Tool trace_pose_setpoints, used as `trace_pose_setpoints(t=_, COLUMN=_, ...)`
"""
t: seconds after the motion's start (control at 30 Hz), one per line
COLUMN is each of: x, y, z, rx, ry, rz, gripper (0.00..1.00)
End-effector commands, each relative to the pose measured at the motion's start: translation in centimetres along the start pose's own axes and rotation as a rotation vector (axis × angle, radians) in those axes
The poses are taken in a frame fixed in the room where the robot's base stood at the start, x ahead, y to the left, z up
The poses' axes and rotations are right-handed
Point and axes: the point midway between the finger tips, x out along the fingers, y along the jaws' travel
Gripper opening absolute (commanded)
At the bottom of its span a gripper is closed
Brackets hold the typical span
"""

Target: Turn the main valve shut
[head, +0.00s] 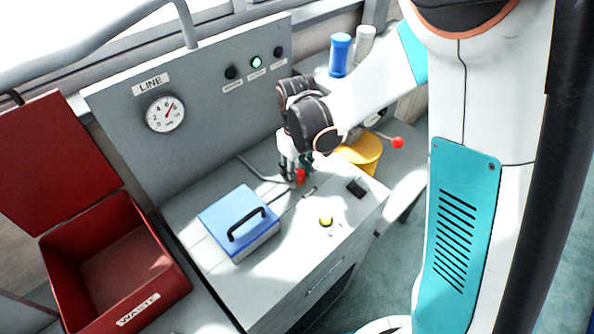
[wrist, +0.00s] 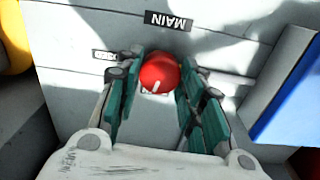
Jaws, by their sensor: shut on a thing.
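The main valve's red knob (head: 300,176) sits on the light grey bench top. In the wrist view the round red knob (wrist: 160,73) is between my gripper's (wrist: 160,82) two teal-padded fingers, which are shut on its sides. A white mark on the knob points toward the bottom of the wrist view. The MAIN label (wrist: 168,20) shows upside down beyond the knob. A small dark label (wrist: 106,55) is left of it, too small to read surely, and another below the knob is partly hidden. In the head view my gripper (head: 297,172) points down at the knob.
A blue box (head: 215,218) with a black handle stands on the bench left of my gripper. An open red waste bin (head: 170,280) is at left. A LINE gauge (head: 165,114) is on the back panel.

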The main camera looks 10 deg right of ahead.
Motion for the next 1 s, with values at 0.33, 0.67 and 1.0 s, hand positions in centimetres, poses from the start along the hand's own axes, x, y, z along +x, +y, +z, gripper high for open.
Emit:
trace_pose_setpoints(t=0.33, x=0.05, y=0.01, z=0.06, rx=0.328, ry=-0.001, rz=0.000, gripper=0.12)
trace_pose_setpoints(t=0.67, x=0.05, y=0.02, z=0.07, rx=0.641, ry=-0.001, rz=0.000, gripper=0.12)
trace_pose_setpoints(t=1.0, x=0.05, y=0.03, z=0.08, rx=0.959, ry=-0.001, rz=0.000, gripper=0.12)
